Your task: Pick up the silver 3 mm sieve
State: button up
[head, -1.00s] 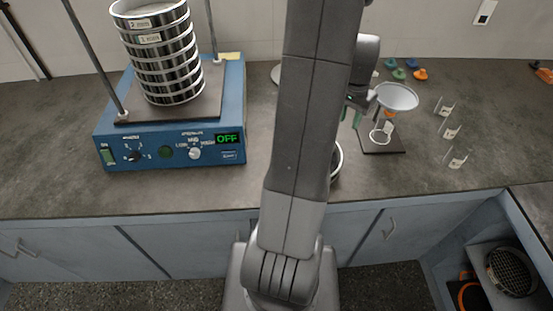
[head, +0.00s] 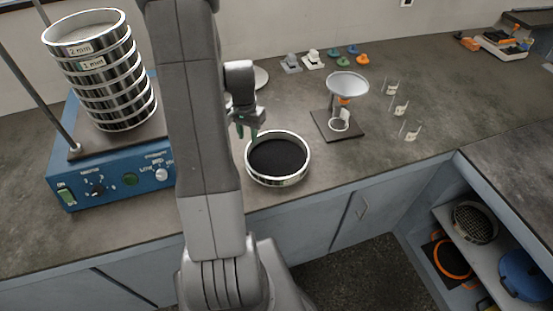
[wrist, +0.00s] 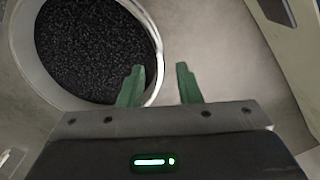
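A silver round mesh sieve (head: 475,222) sits on the open shelf under the counter at the lower right of the head view. No size label is readable on it. A silver-rimmed round pan (head: 290,181) with black grains stands on the counter; its rim shows large in the wrist view (wrist: 38,78). My gripper (head: 248,131) is beside the pan's far left rim. In the wrist view my gripper (wrist: 159,85) is open and empty, with its left finger overlapping the rim in the picture and its right finger outside. I cannot tell whether it touches.
A sieve stack (head: 110,82) labelled 2 mm and 1 mm stands on a blue shaker (head: 115,180) at left. A funnel stand (head: 325,125), small glass beakers (head: 401,106) and coloured weights are right of the pan. An orange ring (head: 455,262) and blue pan (head: 525,273) share the shelf area.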

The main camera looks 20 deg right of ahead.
aim_at(249, 145)
jog(key=shift+d+f+p, duration=0.15)
jog(key=shift+f+p, duration=0.5)
jog(key=shift+f, duration=2.15)
jog(key=shift+c, duration=0.4)
grip_shut()
